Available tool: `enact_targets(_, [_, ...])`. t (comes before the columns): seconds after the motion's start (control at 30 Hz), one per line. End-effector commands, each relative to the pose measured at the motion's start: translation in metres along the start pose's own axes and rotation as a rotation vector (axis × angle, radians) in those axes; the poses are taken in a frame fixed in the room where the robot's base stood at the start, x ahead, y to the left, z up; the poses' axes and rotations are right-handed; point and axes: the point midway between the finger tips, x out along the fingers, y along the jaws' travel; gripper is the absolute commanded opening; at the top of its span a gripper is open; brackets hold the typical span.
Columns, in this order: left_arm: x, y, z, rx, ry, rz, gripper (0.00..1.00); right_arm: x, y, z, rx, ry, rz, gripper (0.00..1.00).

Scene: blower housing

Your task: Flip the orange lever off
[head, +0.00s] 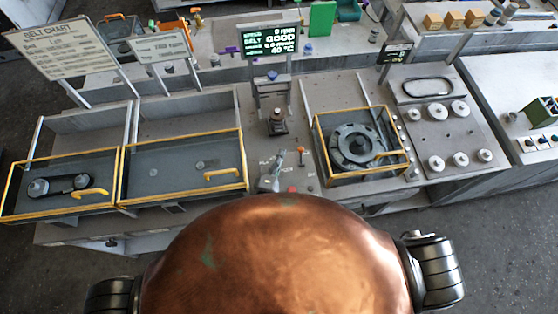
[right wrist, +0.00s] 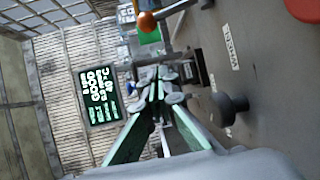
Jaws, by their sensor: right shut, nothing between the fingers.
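The orange lever (head: 300,150) stands on the bench's control panel, right of my right gripper in the head view. In the right wrist view its round orange knob (right wrist: 147,22) shows near the top, with a grey shaft running up to the right. My right gripper (head: 281,156) is over the panel, left of the lever. In the right wrist view the fingers of my right gripper (right wrist: 158,78) are together and empty, and the orange knob appears apart from them. My left gripper is not in view.
A red button (head: 292,189) is near the panel's front; a red round part also shows in the right wrist view (right wrist: 305,8). A dark knob (right wrist: 232,103) stands beside the fingers. A yellow-framed blower housing (head: 318,145) is to the right. A lit display (head: 270,41) stands behind.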

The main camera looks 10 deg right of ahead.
Motion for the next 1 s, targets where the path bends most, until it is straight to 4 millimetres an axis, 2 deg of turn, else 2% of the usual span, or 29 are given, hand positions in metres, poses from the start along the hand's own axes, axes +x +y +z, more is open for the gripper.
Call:
enact_targets(0.1, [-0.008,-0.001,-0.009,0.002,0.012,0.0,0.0,0.026,0.004,0.0,-0.002,0.0,0.004,0.0])
enact_targets(0.23, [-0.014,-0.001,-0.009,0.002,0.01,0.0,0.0,0.051,0.004,-0.001,-0.004,0.001,0.005,0.0])
enact_targets(0.33, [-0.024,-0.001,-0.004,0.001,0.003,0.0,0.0,0.041,0.003,0.017,-0.003,0.002,-0.001,0.0])
enact_targets(0.5, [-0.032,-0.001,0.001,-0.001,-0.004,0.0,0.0,0.035,0.002,0.032,-0.001,0.003,-0.001,0.0])
enact_targets(0.67, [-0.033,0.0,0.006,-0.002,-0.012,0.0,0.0,0.034,0.0,0.037,-0.001,0.002,-0.001,0.0])
enact_targets(1.0, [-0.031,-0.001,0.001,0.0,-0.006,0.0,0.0,0.034,-0.001,0.036,0.0,0.003,0.0,0.0])
